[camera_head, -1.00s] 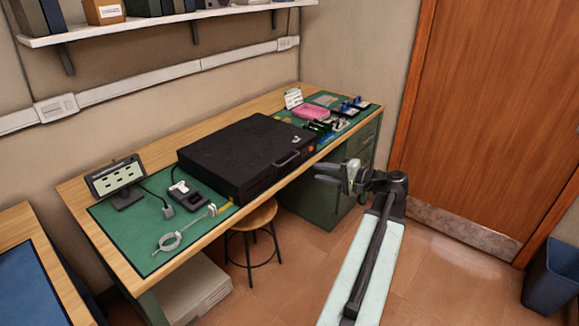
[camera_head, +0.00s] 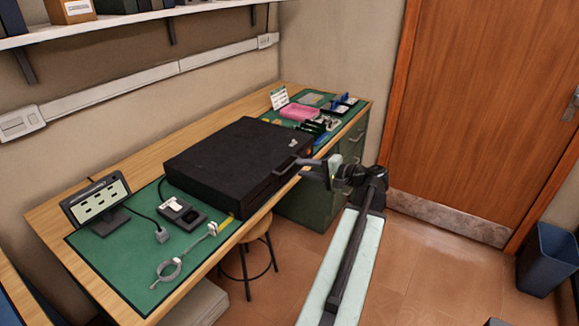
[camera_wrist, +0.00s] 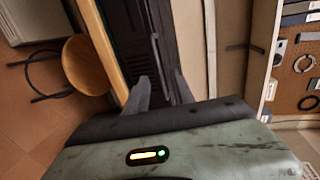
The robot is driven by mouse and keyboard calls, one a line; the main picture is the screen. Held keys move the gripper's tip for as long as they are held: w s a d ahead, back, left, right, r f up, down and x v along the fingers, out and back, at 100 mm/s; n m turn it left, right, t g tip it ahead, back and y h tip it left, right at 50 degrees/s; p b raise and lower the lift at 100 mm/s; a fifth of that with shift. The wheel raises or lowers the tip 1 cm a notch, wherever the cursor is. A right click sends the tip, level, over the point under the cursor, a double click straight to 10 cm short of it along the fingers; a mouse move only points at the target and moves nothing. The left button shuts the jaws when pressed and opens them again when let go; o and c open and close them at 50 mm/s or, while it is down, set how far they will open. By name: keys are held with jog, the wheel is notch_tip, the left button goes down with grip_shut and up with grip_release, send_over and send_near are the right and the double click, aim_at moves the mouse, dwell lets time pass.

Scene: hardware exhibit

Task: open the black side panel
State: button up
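The black side panel belongs to a flat black case (camera_head: 240,160) lying on the green mat of the workbench. A dark bar handle (camera_head: 284,169) sits on its front side, near the right end. My gripper (camera_head: 305,167) is at the handle, level with the bench edge. In the wrist view, my gripper (camera_wrist: 161,92) has its two grey fingers apart, with the dark handle (camera_wrist: 160,66) running between them. I cannot tell whether either finger touches it. The panel looks closed against the case.
A wooden stool (camera_head: 252,228) stands below the bench's front edge. A pink box (camera_head: 300,111) and small parts lie right. A blue bin (camera_head: 547,260) stands by the door.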

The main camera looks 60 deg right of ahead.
aim_at(291, 165)
jog(key=b+x, duration=0.1)
jog(key=x, duration=0.5)
jog(key=shift+d+f, duration=0.1)
jog(key=shift+c, duration=0.3)
grip_shut()
dwell(0.9)
